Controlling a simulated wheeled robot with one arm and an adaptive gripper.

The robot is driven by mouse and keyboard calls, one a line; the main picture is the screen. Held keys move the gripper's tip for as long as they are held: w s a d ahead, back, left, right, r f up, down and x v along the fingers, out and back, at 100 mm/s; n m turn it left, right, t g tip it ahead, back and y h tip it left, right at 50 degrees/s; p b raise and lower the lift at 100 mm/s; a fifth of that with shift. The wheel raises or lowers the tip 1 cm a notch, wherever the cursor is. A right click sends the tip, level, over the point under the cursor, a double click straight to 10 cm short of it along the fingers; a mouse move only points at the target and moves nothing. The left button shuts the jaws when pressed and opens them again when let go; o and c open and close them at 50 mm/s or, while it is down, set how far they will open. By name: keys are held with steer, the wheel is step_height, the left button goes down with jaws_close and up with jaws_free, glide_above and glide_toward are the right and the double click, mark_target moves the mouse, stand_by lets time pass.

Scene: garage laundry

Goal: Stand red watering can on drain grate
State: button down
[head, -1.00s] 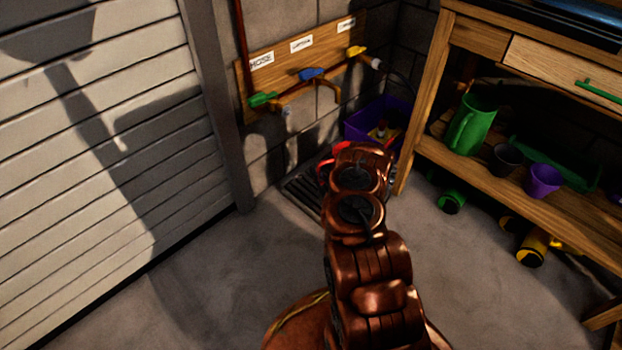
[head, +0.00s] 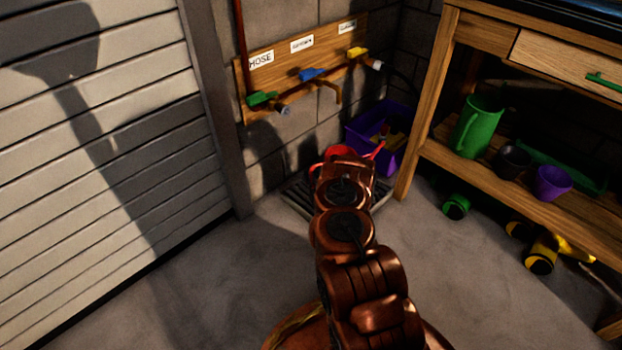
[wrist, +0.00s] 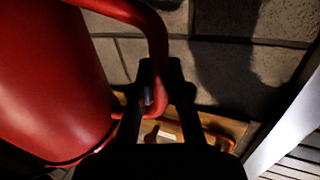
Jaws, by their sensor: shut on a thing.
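The red watering can (head: 340,152) shows in the head view just beyond the end of my arm, with its red spout (head: 376,150) sticking out to the right. In the wrist view the can's large red body (wrist: 50,70) fills the left side. Its handle curves down between the dark fingers of my gripper (wrist: 160,85), which is shut on it. The dark slatted drain grate (head: 297,196) lies on the floor by the wall, partly hidden by my arm. The can appears over the grate area; my arm hides its base, so I cannot tell whether it touches.
A purple crate (head: 372,128) stands at the wall right of the grate. Taps on a wooden board (head: 262,85) are above it. A wooden workbench (head: 410,165) holds a green jug (head: 477,128) and pots at right. The shutter (head: 90,180) is at left.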

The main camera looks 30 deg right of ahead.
steer(key=c, duration=1.6)
jaws_free()
steer(key=shift+f, duration=0.15)
steer(key=o, duration=0.5)
steer(key=shift+c, duration=0.2)
